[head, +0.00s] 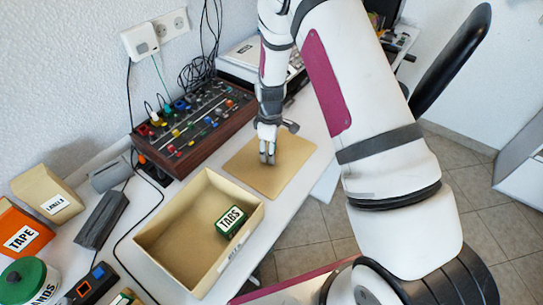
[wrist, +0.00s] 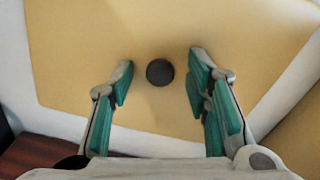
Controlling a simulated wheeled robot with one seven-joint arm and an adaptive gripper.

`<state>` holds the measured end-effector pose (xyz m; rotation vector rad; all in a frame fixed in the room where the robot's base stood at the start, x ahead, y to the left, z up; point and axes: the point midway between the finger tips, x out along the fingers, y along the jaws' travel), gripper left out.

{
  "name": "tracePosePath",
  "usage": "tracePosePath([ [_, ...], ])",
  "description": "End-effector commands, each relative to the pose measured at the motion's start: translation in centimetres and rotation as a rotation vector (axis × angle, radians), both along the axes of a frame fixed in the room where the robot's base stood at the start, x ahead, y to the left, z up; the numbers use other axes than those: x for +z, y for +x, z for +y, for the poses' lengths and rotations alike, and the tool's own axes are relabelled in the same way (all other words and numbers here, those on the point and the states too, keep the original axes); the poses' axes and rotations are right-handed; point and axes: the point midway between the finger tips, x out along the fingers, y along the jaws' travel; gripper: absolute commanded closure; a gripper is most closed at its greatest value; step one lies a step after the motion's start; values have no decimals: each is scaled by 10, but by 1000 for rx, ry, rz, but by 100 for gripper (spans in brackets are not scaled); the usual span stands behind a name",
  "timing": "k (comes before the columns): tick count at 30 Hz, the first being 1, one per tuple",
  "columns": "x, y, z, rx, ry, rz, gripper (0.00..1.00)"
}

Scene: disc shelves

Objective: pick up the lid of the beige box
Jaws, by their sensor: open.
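The beige lid (head: 288,170) lies flat on the white table, beside the open beige box (head: 160,263). In the wrist view the lid (wrist: 200,30) fills most of the picture, with a round black knob (wrist: 160,72) on it. My gripper (head: 268,157) points down over the lid. In the wrist view my gripper (wrist: 158,78) is open, with its green-padded fingers apart on either side of the knob. I cannot tell whether the fingertips touch the lid. The head view hides the knob behind my gripper. The box holds a green box labelled TABS (head: 231,220).
A synthesizer with coloured knobs (head: 195,120) stands behind the box against the wall. An orange TAPE box (head: 22,238), a small beige labelled box (head: 47,195) and a green-lidded jar (head: 25,278) stand at the left. Cables run along the table.

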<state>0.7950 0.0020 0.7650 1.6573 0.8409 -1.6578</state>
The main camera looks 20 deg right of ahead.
Motion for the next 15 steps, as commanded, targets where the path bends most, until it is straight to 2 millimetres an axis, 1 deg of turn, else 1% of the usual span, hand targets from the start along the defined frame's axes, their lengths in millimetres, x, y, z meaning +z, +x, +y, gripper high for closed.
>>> tracePosePath([
  [7, -1, 0, 0, 0, 0, -1, 56],
  [8, -1, 0, 0, 0, -1, -1, 63],
  [9, -1, 0, 0, 0, 0, 0, 72],
  [11, -1, 0, 0, 0, 0, 0, 85],
  [12, -1, 0, 0, 0, 0, 0, 95],
  [13, -1, 0, 0, 0, 0, 0, 100],
  [15, -1, 0, 0, 0, 0, 0, 100],
])
